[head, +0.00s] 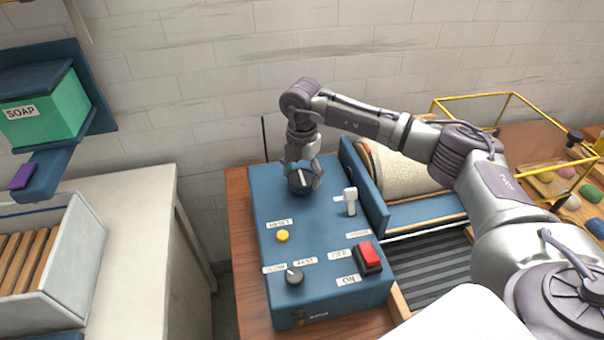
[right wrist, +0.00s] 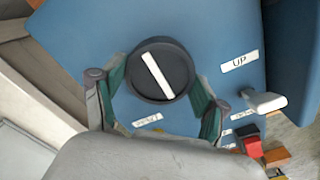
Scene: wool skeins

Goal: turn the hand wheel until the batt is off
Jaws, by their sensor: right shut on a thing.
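The hand wheel, a round black knob with a white bar, is on top of the blue machine box (head: 330,235) in the head view (head: 300,183). It shows large in the right wrist view (right wrist: 160,70), its white bar slanted. My right gripper (head: 304,172) reaches down from above with its fingers on either side of the wheel, shut on it. The cream batt (head: 400,170) lies on the drum beside the box, partly hidden by my right arm. My left gripper is not in view.
The box top carries a white lever (head: 350,200), a yellow button (head: 283,236), a small black dial (head: 294,275) and a red switch (head: 369,255). A yellow wire frame (head: 510,95) and coloured skeins stand at the right. A soap dispenser (head: 45,105) hangs at the left.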

